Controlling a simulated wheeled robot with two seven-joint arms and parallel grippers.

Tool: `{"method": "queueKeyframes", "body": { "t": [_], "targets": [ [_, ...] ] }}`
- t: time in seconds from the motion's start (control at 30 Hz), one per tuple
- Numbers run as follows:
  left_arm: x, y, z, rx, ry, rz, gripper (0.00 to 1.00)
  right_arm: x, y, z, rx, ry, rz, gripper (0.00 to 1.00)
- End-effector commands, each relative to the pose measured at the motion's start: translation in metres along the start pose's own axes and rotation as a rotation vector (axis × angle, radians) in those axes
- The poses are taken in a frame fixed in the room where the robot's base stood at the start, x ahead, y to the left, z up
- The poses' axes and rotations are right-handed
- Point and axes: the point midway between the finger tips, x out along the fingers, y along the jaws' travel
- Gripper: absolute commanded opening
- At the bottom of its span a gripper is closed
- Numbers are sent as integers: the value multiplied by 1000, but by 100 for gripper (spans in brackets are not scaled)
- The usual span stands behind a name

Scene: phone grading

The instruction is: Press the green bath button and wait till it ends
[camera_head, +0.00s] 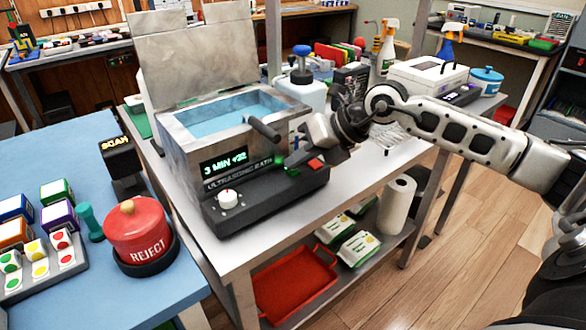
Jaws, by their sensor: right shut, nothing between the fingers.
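The ultrasonic bath (185,155) is a grey metal tank with its lid raised and blue liquid inside. Its black front panel has a white knob (228,199), a lit green display (223,164) starting "3 MIN", and a red button (316,164). A green button (293,171) shows left of the red one, partly covered by my right gripper (291,159). The right gripper is shut and empty, its fingertips right at the green button; I cannot tell whether they touch it. My left gripper is out of view.
A black handle (263,128) sticks out at the tank's front, close to my right gripper. A red REJECT container (137,232) and a SCAN device (117,157) stand at left. Bottles, a white box (428,74) and a blue-lidded tub (486,80) stand behind my right arm.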

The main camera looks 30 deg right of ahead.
Motion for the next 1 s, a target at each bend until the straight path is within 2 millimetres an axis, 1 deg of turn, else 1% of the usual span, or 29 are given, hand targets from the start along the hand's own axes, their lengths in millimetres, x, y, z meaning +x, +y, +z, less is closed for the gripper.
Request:
{"method": "queueKeyframes", "body": {
  "t": [0.33,0.7,1.0],
  "targets": [
    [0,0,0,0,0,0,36,1,-1,-1,1,3,-1,0],
    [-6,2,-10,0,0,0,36,-11,8,8,1,2,-1,0],
    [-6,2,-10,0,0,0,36,-12,8,8,0,1,0,0]
  ]
}}
